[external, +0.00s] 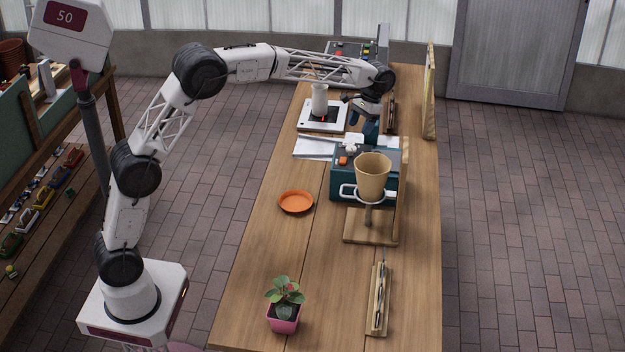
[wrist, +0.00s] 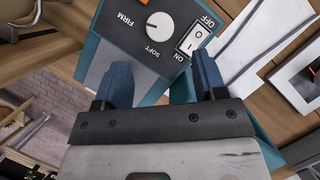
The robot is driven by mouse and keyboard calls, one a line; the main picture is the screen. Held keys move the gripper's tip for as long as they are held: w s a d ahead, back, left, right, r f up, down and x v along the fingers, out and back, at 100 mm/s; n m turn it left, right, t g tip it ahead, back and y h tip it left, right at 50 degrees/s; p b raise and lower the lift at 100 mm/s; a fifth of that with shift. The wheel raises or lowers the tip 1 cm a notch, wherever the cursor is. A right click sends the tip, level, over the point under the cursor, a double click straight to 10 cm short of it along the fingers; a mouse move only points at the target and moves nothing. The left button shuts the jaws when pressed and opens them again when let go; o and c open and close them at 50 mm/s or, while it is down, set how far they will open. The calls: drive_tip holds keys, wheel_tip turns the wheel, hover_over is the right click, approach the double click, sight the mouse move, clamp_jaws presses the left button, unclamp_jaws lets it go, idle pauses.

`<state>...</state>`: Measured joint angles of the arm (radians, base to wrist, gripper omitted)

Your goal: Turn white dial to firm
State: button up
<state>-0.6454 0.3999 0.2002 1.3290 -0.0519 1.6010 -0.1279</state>
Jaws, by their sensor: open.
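The white dial (wrist: 160,26) sits on the grey top panel of a teal box (wrist: 92,62), between the words FIRM and SOFT and a white ON/OFF switch (wrist: 195,37). A small dark mark shows on the dial; I cannot tell exactly where it points. In the external view the dial (external: 351,147) is small on top of the teal box (external: 345,189). My gripper (wrist: 162,62) is open, its two blue fingers apart with nothing between them. The dial lies just beyond the fingertips, untouched.
A tan cup (external: 373,177) in a ring stand (external: 372,227) stands in front of the box. White papers (external: 312,148) and a white device (external: 312,117) lie behind it. An orange plate (external: 296,201) is at left.

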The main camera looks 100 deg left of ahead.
sight(352, 147)
drive_tip(key=shift+m, duration=0.3)
drive_tip(key=shift+f, duration=0.2)
drive_tip(key=shift+x, duration=3.75)
drive_tip(key=shift+c, duration=0.2)
drive_tip(key=c, duration=0.9)
drive_tip(key=shift+n, duration=0.6)
drive_tip(key=o, duration=0.9)
drive_tip(key=shift+o, duration=0.2)
